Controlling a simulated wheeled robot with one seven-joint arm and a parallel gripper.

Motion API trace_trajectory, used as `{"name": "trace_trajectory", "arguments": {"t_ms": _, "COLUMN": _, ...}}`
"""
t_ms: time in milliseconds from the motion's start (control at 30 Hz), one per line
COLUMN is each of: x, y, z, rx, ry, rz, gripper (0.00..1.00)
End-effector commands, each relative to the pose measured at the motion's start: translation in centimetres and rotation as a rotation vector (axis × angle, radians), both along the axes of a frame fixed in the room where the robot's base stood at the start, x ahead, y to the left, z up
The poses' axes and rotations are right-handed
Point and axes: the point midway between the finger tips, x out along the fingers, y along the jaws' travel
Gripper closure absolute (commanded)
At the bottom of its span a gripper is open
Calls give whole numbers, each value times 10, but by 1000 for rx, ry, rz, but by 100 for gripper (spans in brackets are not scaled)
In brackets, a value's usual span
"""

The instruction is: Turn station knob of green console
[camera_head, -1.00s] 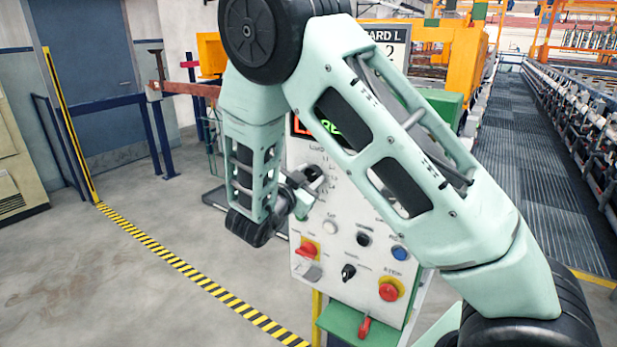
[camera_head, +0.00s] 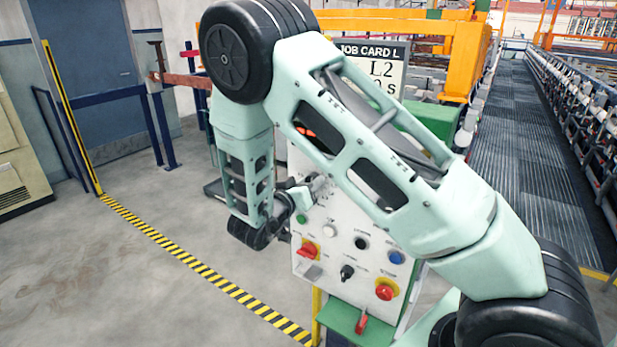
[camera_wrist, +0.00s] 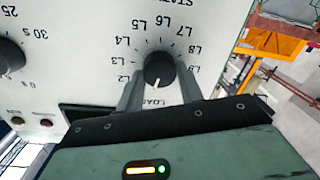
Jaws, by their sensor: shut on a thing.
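The station knob (camera_wrist: 159,66) is a round black knob with a white pointer line, on the white face of the console (camera_head: 328,256). It sits inside a ring of labels from L2 to L9, with a partly covered LOAD label at the bottom of the wrist view. Its white line points down toward LOAD. My gripper (camera_wrist: 160,73) has one grey finger on each side of the knob and is shut on it. In the head view my gripper (camera_head: 308,190) is at the panel's upper part, and the knob is largely hidden there.
Below are an emergency-stop button (camera_head: 386,289), a red switch (camera_head: 308,250), a black selector (camera_head: 347,272) and a blue button (camera_head: 396,257). Another black dial (camera_wrist: 8,55) is beside the knob. A job card (camera_head: 378,70) showing L2 stands behind my arm. Open floor lies left.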

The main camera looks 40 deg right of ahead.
Motion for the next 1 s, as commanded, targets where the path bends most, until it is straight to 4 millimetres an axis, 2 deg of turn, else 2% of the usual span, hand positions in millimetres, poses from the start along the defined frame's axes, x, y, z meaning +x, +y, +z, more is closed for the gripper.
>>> {"name": "trace_trajectory", "arguments": {"t_ms": 400, "x": 1, "y": 1, "z": 1, "rx": -69, "ry": 194, "rz": 1, "gripper": 86}}
{"name": "trace_trajectory", "arguments": {"t_ms": 967, "x": 1, "y": 1, "z": -1, "rx": -81, "ry": 225, "rz": 3, "gripper": 86}}
{"name": "trace_trajectory", "arguments": {"t_ms": 1000, "x": 1, "y": 1, "z": -1, "rx": -81, "ry": 225, "rz": 3, "gripper": 60}}
